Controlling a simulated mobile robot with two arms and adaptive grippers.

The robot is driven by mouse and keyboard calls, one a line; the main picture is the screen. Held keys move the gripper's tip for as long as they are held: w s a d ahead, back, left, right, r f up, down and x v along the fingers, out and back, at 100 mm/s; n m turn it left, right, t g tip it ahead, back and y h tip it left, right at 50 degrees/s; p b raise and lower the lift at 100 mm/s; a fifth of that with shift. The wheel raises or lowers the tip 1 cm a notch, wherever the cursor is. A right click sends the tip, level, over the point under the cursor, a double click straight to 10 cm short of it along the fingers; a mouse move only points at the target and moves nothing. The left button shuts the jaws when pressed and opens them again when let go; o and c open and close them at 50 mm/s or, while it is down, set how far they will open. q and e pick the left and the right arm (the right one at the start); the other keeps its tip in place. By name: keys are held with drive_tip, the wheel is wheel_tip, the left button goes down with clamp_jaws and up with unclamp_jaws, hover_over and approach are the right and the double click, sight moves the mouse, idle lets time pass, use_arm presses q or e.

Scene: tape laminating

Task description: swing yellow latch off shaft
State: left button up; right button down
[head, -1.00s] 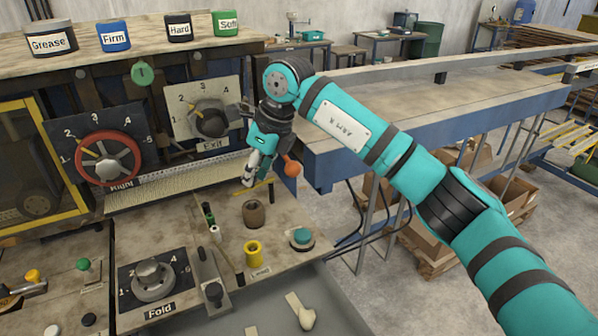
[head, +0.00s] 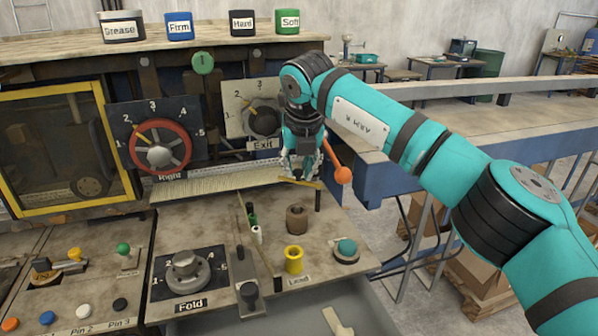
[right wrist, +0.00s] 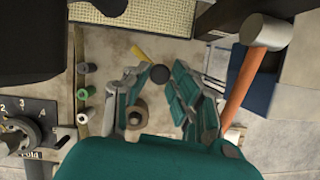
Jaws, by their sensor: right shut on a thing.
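The yellow latch (head: 299,183) is a thin bar low in front of the machine's exit side. Its end meets the dark upright shaft (head: 318,201). In the right wrist view the latch (right wrist: 138,53) reaches to the round black shaft top (right wrist: 160,74). My right gripper (head: 302,178) points down over the latch, its fingers closed in on it beside the shaft; the exact contact is hidden. In the right wrist view the fingers (right wrist: 158,80) lie on either side of the shaft top. My left gripper is out of view.
A brown cup-like part (head: 297,218), a yellow spool (head: 293,260) and a teal button (head: 347,247) are on the worktop below. A blue-edged bench (head: 385,178) lies to the right.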

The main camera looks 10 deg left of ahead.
drive_tip(key=shift+w+m, duration=0.2)
drive_tip(key=shift+m, duration=0.2)
drive_tip(key=shift+r, duration=0.1)
drive_tip(key=c, duration=1.1)
unclamp_jaws()
drive_tip(key=shift+c, duration=0.2)
drive_tip(key=v, duration=1.2)
drive_tip(key=shift+s+a+f, duration=0.1)
drive_tip(key=shift+s+f, duration=0.05)
drive_tip(key=shift+f, duration=0.05)
